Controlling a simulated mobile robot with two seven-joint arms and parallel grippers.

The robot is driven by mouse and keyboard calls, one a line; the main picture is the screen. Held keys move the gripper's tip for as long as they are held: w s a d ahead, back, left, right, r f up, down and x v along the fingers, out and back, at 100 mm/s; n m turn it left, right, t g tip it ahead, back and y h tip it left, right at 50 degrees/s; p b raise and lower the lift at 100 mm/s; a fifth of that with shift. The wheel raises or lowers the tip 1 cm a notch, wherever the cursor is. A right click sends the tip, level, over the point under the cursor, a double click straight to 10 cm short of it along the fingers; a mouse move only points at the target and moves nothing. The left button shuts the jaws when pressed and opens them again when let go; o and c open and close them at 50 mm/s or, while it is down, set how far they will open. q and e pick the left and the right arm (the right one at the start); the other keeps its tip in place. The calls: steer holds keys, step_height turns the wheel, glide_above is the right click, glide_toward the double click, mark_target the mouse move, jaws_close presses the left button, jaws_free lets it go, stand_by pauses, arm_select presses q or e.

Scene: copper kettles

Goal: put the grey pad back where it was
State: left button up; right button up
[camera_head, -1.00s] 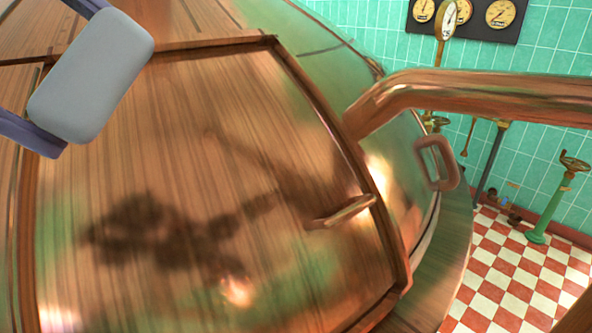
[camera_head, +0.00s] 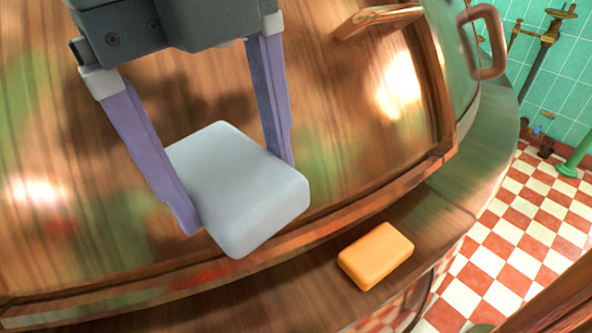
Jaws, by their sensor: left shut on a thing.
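The grey pad (camera_head: 240,190) is a light grey rounded block in the lower middle of the head view. My left gripper (camera_head: 243,195) comes down from the top with its two purple fingers on either side of the pad and is shut on it. The pad is held in front of the copper kettle's panel (camera_head: 330,130), above the ledge (camera_head: 285,297). I cannot tell whether the pad touches the copper. My right gripper does not show.
An orange block (camera_head: 376,255) lies on the ledge, right of the pad. A copper handle (camera_head: 378,20) sticks out from the panel, and a second handle (camera_head: 487,42) is at the upper right. The checkered floor (camera_head: 505,235) lies beyond the ledge.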

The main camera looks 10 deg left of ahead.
arm_select(q)
steer(key=y+b, duration=0.1)
steer(key=b, duration=0.2)
glide_above(272, 331)
steer(key=shift+g, duration=0.3)
step_height(272, 331, down, 4)
steer(key=shift+f, duration=0.2)
step_height(272, 331, down, 20)
steer(key=b, duration=0.5)
steer(key=shift+r, duration=0.1)
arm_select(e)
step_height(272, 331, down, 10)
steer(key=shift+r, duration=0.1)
